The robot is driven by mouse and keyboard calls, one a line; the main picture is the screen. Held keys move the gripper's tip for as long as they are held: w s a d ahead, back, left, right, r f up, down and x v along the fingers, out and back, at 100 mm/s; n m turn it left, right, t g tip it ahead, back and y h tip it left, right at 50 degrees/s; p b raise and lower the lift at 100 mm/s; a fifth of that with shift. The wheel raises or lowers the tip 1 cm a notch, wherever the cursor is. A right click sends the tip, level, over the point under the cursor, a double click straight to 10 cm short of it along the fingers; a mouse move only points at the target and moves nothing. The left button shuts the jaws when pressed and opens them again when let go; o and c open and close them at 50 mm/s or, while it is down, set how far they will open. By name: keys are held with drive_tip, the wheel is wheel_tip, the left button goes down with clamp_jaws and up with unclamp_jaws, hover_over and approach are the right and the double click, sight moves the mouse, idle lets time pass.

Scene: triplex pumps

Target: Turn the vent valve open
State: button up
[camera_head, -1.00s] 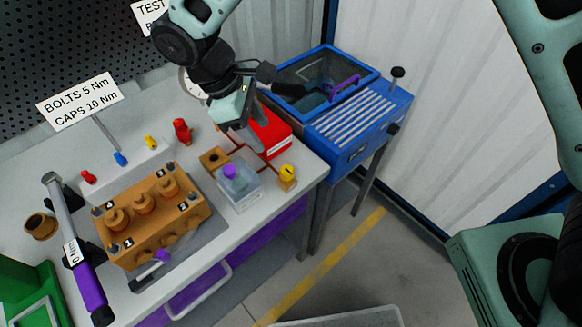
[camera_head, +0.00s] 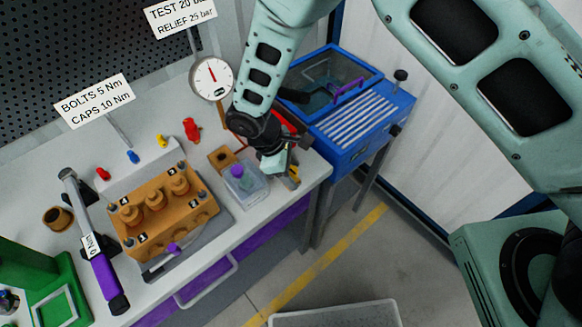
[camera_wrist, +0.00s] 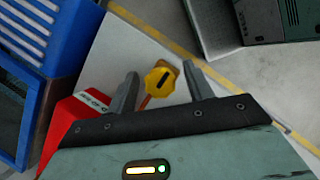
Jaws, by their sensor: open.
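The vent valve appears to be the yellow knob (camera_wrist: 158,81) with a dark bar mark across its face. It stands on a small brown base near the bench's front right corner. In the wrist view my gripper (camera_wrist: 161,69) is open, with one finger on each side of the knob and a visible gap to both. In the head view my gripper (camera_head: 287,178) reaches down at that corner. It hides most of the yellow knob (camera_head: 294,172) there.
A clear box with a purple knob (camera_head: 243,183) stands just left of my gripper. A red box (camera_wrist: 72,127) sits beside it. The blue parts washer (camera_head: 360,115) stands to the right. A pressure gauge (camera_head: 211,78) and the orange pump block (camera_head: 165,215) are further left.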

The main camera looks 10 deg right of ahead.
drive_tip(key=c, duration=1)
